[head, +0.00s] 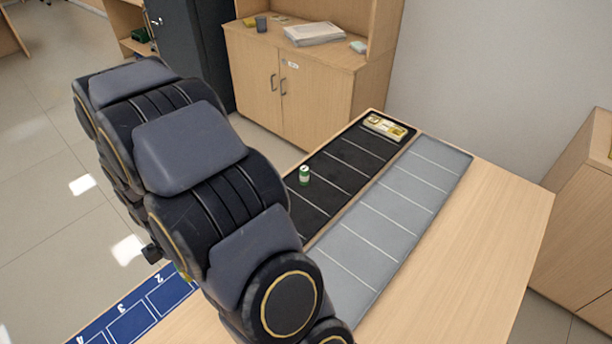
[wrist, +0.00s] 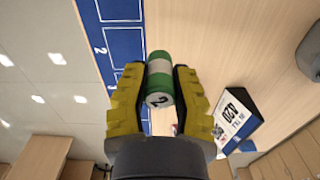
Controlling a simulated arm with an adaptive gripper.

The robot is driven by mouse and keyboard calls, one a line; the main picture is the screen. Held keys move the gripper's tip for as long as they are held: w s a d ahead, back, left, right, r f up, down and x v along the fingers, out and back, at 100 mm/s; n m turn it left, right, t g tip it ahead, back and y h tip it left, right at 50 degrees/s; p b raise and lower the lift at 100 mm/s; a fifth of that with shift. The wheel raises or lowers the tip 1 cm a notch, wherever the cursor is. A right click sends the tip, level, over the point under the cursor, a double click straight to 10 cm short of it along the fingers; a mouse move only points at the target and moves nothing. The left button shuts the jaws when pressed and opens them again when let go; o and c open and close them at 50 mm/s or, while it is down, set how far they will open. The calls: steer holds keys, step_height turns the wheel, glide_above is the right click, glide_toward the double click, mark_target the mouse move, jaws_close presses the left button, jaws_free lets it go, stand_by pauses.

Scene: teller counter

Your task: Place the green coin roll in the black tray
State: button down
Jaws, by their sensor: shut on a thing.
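My gripper (wrist: 160,70) has yellow fingers and is shut on a green and white coin roll (wrist: 160,86) with a dark "2" on its near end, in the wrist view. The roll lies between both fingers above the wood counter. In the head view my arm hides the gripper and held roll, except for a small yellow-green bit at its left edge. The black tray (head: 325,170) is a long dark strip divided by white lines. Another green roll with a white band (head: 304,175) stands upright in its nearer part. The tray's near end is hidden behind my arm.
Banded notes (head: 385,127) lie at the black tray's far end. A grey divided strip (head: 390,215) beside it looks empty. A blue numbered strip (head: 130,315) lies at the left edge. A "420" card (wrist: 237,118) is right of my gripper. Bare counter (head: 470,250) lies right.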

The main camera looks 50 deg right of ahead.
steer(key=s+d+r+m, duration=0.3)
steer(key=s+d+m, duration=0.5)
steer(key=s+d, duration=0.55)
steer(key=w+d+f, duration=0.3)
steer(key=w, duration=0.1)
steer(key=w+d+f, duration=0.3)
steer(key=w, duration=0.1)
steer(key=w+d+f, duration=0.3)
steer(key=w, duration=0.2)
steer(key=shift+w+d+f, duration=0.1)
steer(key=shift+f, duration=0.2)
steer(key=shift+w+f, duration=0.1)
steer(key=shift+f, duration=1.5)
steer(key=shift+f, duration=0.15)
steer(key=c, duration=1)
jaws_free()
steer(key=shift+o, duration=0.2)
